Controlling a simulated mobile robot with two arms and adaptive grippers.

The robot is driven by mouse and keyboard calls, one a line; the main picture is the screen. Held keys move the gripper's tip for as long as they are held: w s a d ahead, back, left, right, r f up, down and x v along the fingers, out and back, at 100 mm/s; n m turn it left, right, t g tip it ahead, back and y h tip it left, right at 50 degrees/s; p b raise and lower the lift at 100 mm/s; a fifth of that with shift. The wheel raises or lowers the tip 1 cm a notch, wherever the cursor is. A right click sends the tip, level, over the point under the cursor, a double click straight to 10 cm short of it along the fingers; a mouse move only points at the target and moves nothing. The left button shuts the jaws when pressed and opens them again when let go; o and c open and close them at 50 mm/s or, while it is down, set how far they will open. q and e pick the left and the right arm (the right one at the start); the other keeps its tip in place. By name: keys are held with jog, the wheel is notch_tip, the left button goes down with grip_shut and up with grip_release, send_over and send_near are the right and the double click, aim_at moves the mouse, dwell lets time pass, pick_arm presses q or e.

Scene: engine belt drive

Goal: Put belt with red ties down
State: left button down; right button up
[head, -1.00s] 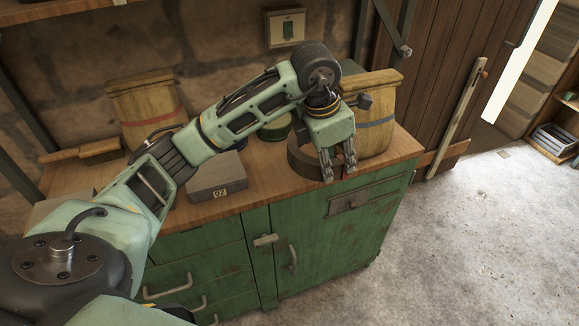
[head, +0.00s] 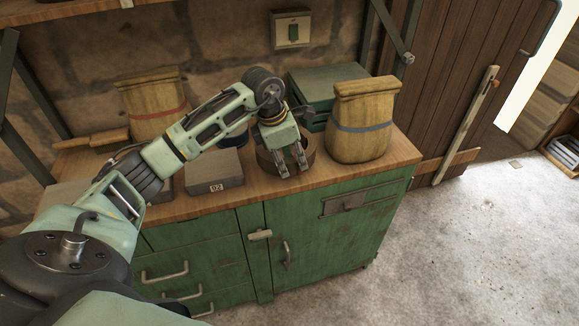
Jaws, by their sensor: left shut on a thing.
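A dark brown belt (head: 309,154), curved into a ring, is at the front part of the wooden bench top (head: 225,197). I cannot make out red ties on it. My left gripper (head: 293,171) points down over the belt's near side and is shut on it, hiding part of the ring. I cannot tell whether the belt rests on the wood or hangs just above it. My right gripper is not in view.
A sack with a blue band (head: 362,120) stands just right of the belt, and a green box (head: 325,85) is behind. A grey block marked 92 (head: 215,167) lies to the left. A sack with a red band (head: 153,100) stands at back left.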

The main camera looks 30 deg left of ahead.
aim_at(290, 170)
pick_arm(q)
jog(key=shift+a+f, duration=0.1)
jog(key=shift+a, duration=0.05)
notch_tip(290, 170, down, 3)
jog(key=shift+r+p, duration=0.1)
jog(key=shift+p, duration=0.65)
jog(key=shift+f, duration=0.7)
jog(key=c, duration=1.4)
grip_release()
jog(key=shift+c, duration=0.2)
jog(key=shift+r, duration=0.1)
